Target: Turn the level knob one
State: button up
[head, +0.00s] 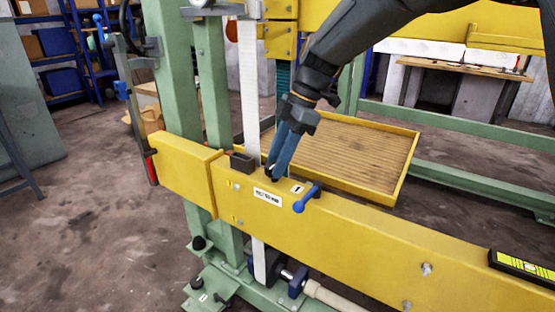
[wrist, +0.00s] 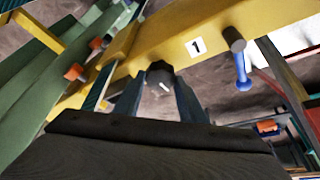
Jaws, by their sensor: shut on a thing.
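A black round knob (wrist: 160,75) with a small white mark sits on the yellow beam (wrist: 208,22), near a white label marked 1 (wrist: 195,47). My gripper (wrist: 158,92) has one finger on each side of the knob and is shut on it. In the head view my gripper (head: 275,174) comes down from the upper right to the top of the yellow beam (head: 370,232), and its blue fingers largely hide the knob. The label with the 1 (head: 297,188) lies just right of the fingertips.
A blue-handled lever (head: 307,199) stands close right of my gripper. A dark block (head: 242,162) and a white vertical strip (head: 249,90) are close on the left. A yellow-rimmed wooden tray (head: 345,150) lies behind the beam. A spirit level (head: 522,267) is at the right.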

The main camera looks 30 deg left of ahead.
jog(key=o, duration=1)
jog(key=shift+o, duration=0.2)
jog(key=v, duration=0.7)
jog(key=shift+w+d+r, duration=0.15)
jog(key=shift+w+r, duration=0.05)
jog(key=shift+r, duration=0.15)
